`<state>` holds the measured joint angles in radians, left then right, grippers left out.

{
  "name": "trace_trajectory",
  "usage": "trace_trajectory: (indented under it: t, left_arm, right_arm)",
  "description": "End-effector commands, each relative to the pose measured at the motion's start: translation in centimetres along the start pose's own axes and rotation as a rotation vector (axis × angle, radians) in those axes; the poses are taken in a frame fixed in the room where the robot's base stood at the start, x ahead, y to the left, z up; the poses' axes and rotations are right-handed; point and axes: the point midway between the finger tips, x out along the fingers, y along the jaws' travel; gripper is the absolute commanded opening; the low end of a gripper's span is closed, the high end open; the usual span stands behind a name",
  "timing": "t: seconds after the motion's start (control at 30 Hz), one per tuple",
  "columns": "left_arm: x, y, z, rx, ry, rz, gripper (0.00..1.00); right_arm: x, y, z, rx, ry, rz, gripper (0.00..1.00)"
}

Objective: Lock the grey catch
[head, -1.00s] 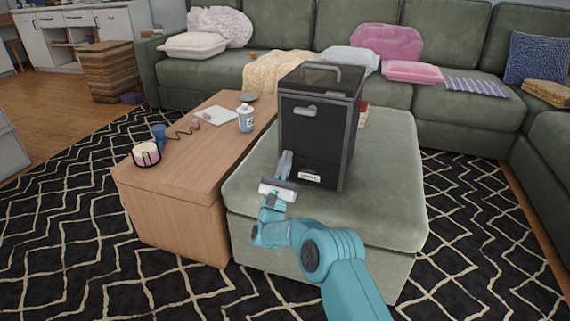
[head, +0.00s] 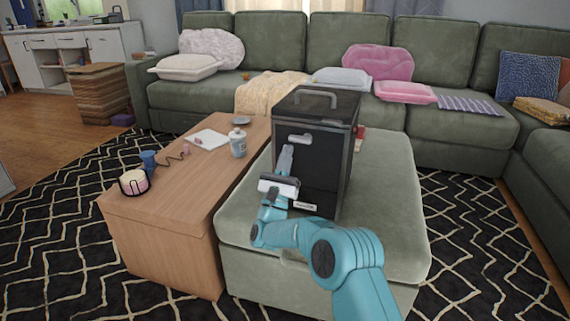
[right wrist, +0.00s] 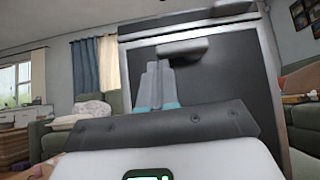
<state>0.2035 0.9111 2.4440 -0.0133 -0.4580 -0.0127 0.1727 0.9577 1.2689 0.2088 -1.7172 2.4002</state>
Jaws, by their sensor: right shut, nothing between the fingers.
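The grey catch (head: 299,139) is a short bar high on the front of a black box with a grey frame (head: 332,165). The box stands upright on the green ottoman. The catch looks roughly level and also shows in the right wrist view (right wrist: 183,50). My right gripper (head: 287,150) is shut and empty, pointing up in front of the box. Its fingertips (right wrist: 157,68) appear just below the left part of the catch. I cannot tell whether they touch it. My left gripper is in neither view.
A wooden table (head: 180,190) stands left of the ottoman (head: 390,200). A carry handle (head: 317,95) tops the box. The ottoman's right side is clear.

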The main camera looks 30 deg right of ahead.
Motion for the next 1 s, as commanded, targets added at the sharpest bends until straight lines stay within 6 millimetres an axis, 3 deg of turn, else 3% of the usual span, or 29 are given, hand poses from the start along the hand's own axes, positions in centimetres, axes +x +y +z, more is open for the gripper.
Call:
trace_trajectory:
  t: [1.0]
  left_arm:
    - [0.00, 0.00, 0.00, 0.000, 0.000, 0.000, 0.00]
  right_arm:
    - [0.74, 0.33, 0.28, 0.000, 0.000, 0.000, 0.00]
